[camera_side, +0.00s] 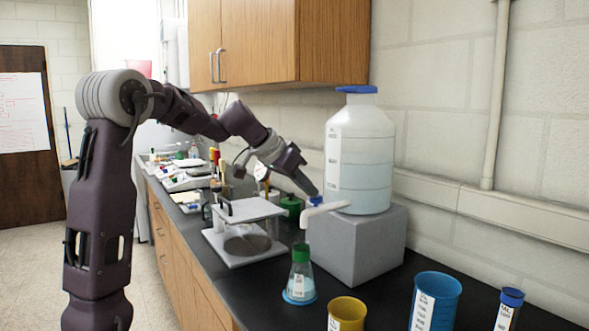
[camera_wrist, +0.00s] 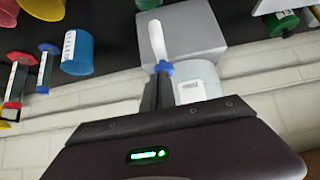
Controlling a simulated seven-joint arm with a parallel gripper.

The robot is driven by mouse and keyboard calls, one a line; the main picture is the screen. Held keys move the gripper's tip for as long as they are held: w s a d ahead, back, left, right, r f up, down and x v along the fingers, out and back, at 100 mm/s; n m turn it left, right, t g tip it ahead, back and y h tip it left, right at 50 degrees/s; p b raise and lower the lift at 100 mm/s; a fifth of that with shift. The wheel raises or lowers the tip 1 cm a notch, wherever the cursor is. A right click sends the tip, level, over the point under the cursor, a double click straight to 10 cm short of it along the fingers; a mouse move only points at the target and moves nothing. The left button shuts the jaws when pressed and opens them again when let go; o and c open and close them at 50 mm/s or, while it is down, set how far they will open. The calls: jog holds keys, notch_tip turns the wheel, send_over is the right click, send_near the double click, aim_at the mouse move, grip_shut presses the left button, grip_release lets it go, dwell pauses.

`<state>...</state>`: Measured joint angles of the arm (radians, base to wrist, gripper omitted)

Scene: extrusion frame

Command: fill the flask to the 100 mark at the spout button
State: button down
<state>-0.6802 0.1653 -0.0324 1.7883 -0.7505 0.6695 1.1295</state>
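The flask (camera_side: 300,277) is conical, with a green neck band and a blue foot. It stands upright on the black bench beneath the spout's outlet and holds pale liquid; its marks are too small to read. The white spout (camera_side: 325,209) comes from a large translucent carboy (camera_side: 362,150). The blue spout button (camera_side: 315,201) also shows in the wrist view (camera_wrist: 164,67). My gripper (camera_side: 314,190) is shut and empty, its tips at the button; I cannot tell whether they touch it.
The carboy sits on a grey block (camera_side: 365,250). A yellow cup (camera_side: 346,314), a blue beaker (camera_side: 436,300) and a blue-capped cylinder (camera_side: 509,309) stand to the right. A balance (camera_side: 248,210) and a green jar (camera_side: 292,205) are left of the spout. The wall is close behind.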

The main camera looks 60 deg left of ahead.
notch_tip(320, 180, up, 3)
jog(key=shift+f, duration=0.15)
jog(key=v, duration=1)
jog(key=shift+f, duration=0.1)
jog(key=s+d+f+g, duration=0.1)
jog(key=s+d+f, duration=0.15)
jog(key=d, duration=0.35)
jog(key=s+d+f, duration=0.2)
jog(key=s+d, duration=0.1)
jog(key=d, duration=0.3)
jog(key=s+d+f+g, duration=0.1)
jog(key=s+d+f, duration=0.4)
jog(key=s, duration=0.4)
jog(key=s+d+f+g, duration=0.1)
jog(key=s+d+f, duration=0.3)
jog(key=s+f, duration=0.4)
jog(key=shift+s+d+f, duration=0.25)
jog(key=shift+s+d, duration=0.1)
jog(key=shift+d, duration=0.05)
